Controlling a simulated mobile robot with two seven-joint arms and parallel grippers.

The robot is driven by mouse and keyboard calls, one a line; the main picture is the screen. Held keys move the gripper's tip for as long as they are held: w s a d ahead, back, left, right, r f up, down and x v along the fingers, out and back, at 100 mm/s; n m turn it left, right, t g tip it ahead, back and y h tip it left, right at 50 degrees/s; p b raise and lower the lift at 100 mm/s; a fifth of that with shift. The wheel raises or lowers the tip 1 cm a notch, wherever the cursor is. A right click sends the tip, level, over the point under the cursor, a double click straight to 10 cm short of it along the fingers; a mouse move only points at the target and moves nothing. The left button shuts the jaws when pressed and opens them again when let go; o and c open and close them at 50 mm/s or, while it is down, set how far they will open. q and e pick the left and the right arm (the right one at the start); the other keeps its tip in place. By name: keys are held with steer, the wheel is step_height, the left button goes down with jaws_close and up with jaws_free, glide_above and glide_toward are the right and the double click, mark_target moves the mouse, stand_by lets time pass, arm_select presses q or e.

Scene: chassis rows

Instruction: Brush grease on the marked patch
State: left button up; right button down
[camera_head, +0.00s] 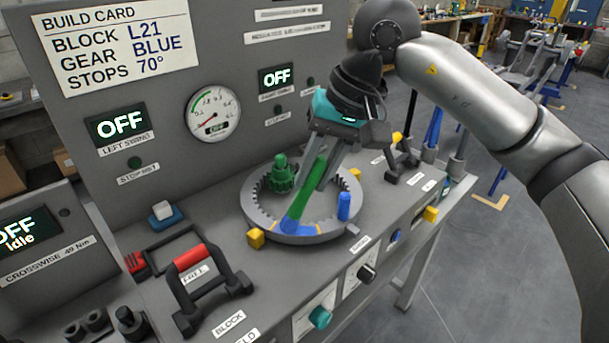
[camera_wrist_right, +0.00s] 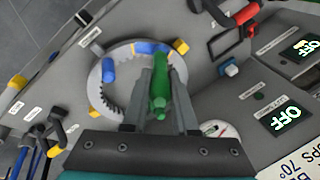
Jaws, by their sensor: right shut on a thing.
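My right gripper (camera_head: 312,190) is shut on a brush with a green handle (camera_head: 306,192). The handle also shows between the fingers in the wrist view (camera_wrist_right: 158,92). The brush slants down into a grey toothed ring (camera_head: 262,220), whose rim shows in the wrist view (camera_wrist_right: 97,92). A blue area (camera_head: 292,226) lies at the brush's lower end, on the ring's near side; I cannot tell whether it is bristles or the marked patch, or whether they touch. A green gear (camera_head: 281,176) stands inside the ring. My left gripper is not in view.
A blue peg (camera_head: 344,206) stands at the ring's right side. Yellow blocks sit beside the ring at front left (camera_head: 256,239) and back right (camera_head: 355,173). A red-and-black handle (camera_head: 200,272) rises at the front left. An upright panel with a gauge (camera_head: 212,112) stands behind.

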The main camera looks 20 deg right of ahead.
steer(key=shift+s+d, duration=0.25)
steer(key=shift+d, duration=0.2)
steer(key=shift+w+a, duration=0.3)
steer(key=shift+a, duration=0.3)
steer(key=shift+w+a, duration=0.45)
steer(key=shift+a, duration=0.3)
steer(key=shift+r, duration=0.15)
steer(key=shift+r+p, duration=2.15)
steer(key=shift+r, duration=0.75)
